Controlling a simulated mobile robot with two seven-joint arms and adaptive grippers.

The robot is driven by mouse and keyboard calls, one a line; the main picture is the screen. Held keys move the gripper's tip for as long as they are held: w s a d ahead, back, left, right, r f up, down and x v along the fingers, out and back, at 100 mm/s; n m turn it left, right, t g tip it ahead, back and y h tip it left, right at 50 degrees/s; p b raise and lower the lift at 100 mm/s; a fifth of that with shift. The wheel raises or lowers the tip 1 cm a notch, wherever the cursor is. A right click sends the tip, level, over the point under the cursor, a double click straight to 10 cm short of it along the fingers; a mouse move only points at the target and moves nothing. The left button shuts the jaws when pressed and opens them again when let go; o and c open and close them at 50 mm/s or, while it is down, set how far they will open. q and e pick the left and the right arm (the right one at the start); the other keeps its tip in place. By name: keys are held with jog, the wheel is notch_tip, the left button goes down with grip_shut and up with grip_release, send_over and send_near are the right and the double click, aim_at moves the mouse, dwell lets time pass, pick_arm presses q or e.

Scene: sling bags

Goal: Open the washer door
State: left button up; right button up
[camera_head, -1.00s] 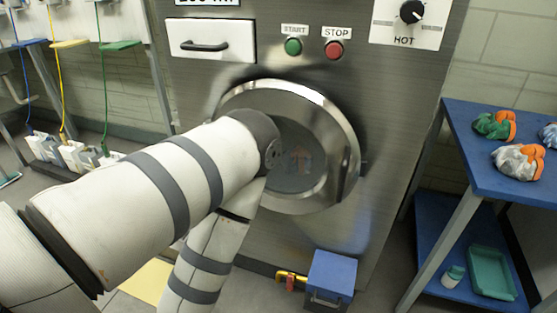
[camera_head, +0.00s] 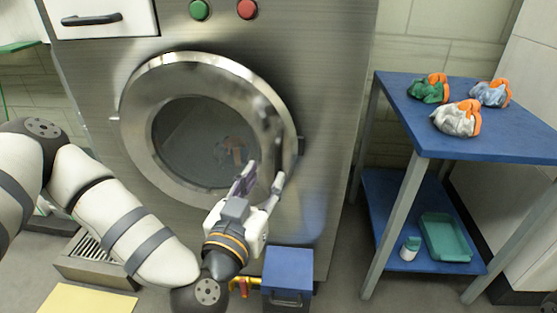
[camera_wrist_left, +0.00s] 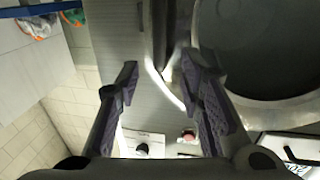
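The washer door (camera_head: 190,130) is a round dark window in a broad metal ring on the washer front (camera_head: 330,60). It looks shut. A small dark latch part (camera_head: 301,146) sits at its right edge. My left gripper (camera_head: 262,176) is at the lower right of the door, its two fingers apart and pointing up toward the right rim. In the left wrist view, the open gripper (camera_wrist_left: 160,78) faces the door's rim, and the door (camera_wrist_left: 275,50) fills the upper right. The rim edge shows between and beyond the fingers. Whether a finger touches it I cannot tell. My right gripper is not in view.
A blue table (camera_head: 480,145) with several bundled bags stands at the right; its lower shelf holds a teal tray (camera_head: 446,238) and a small white bottle (camera_head: 410,247). A drawer (camera_head: 100,18) is at upper left.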

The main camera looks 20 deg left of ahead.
aim_at(277, 158)
pick_arm(q)
jog(key=w, duration=0.9)
jog(key=shift+a+b, duration=0.1)
jog(key=shift+b, duration=0.2)
grip_shut()
